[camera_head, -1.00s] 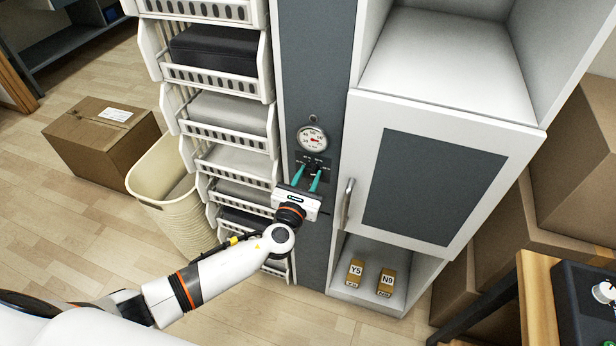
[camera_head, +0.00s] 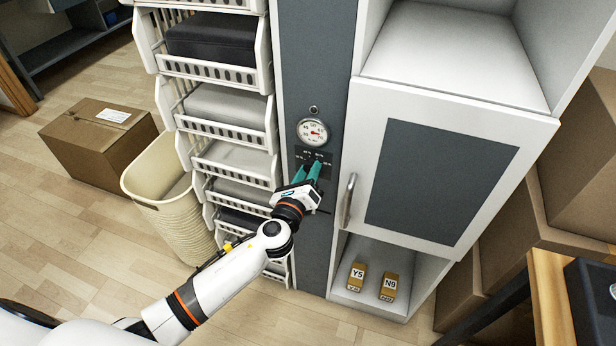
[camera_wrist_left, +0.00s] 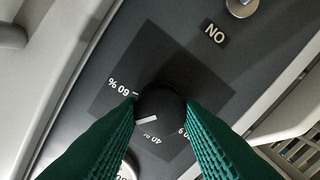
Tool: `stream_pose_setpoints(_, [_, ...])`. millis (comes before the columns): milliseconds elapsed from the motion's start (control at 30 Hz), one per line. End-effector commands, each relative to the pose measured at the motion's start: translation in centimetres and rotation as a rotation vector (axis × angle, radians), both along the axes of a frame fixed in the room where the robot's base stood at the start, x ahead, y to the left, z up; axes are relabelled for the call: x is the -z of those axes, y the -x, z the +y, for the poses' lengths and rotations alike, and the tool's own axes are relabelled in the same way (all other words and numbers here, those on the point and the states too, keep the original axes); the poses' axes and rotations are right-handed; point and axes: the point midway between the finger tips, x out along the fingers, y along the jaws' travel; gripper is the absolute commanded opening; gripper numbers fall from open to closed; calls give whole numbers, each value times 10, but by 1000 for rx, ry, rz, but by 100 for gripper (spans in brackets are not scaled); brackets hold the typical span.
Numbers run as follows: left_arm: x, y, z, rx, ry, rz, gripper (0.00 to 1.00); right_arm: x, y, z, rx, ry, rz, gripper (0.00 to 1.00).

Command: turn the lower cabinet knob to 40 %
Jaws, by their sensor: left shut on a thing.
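The black cabinet knob (camera_wrist_left: 160,103) sits on a dark scale plate in the left wrist view. Its white pointer line faces lower left in that picture, between the "60 %" and "40 %" labels. My left gripper (camera_wrist_left: 161,104) has its green fingers on either side of the knob and is shut on it. In the head view, my left gripper (camera_head: 314,170) is at the scale plate (camera_head: 326,157) on the grey cabinet panel, below the gauge. The fingers hide the knob there. My right gripper is not in view.
A round gauge (camera_head: 312,131) is just above the scale plate. A door handle (camera_head: 348,200) is close to the right of the gripper. Several white baskets (camera_head: 235,165) stand to the left. An "ON" label (camera_wrist_left: 215,34) shows in the wrist view.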

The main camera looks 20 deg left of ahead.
Motion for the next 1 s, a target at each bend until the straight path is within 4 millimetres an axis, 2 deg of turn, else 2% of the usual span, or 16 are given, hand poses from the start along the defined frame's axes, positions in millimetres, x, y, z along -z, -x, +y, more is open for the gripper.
stream_pose_setpoints(500, [3, 0, 0, -1, 493, 19, 9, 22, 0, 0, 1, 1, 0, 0])
stream_pose_setpoints(1000, [3, 0, 0, -2, 894, 32, 9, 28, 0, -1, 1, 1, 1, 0])
